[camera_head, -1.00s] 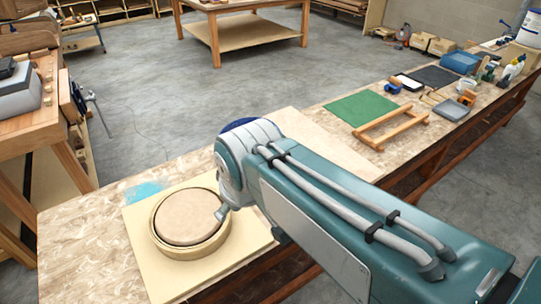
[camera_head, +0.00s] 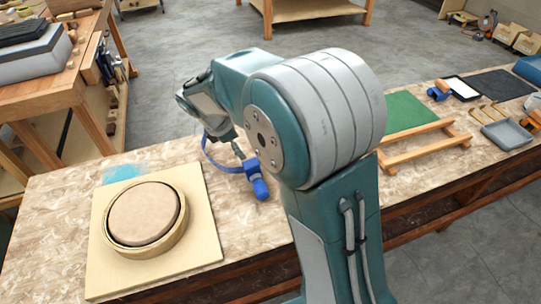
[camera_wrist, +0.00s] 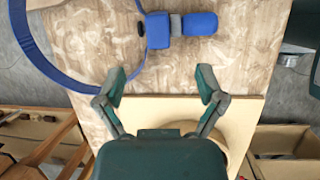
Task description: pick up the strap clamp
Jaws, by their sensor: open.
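The strap clamp lies on the workbench, with a blue body and handle (camera_head: 256,180) and a thin blue strap loop (camera_head: 222,166). It stands just left of my arm in the head view, which hides part of the loop. In the wrist view the blue body (camera_wrist: 180,27) is at the top middle, and the strap (camera_wrist: 40,62) curves round to the left. My gripper (camera_wrist: 163,82) is open and empty. In the wrist view its fingers point toward the clamp body, apart from it in the picture.
A round wooden ring with a disc inside (camera_head: 146,218) sits on a square board (camera_head: 205,250) at the bench's left. A wooden frame (camera_head: 420,150), green mat (camera_head: 408,111) and grey tray (camera_head: 507,134) lie right of my arm. Bare bench surrounds the clamp.

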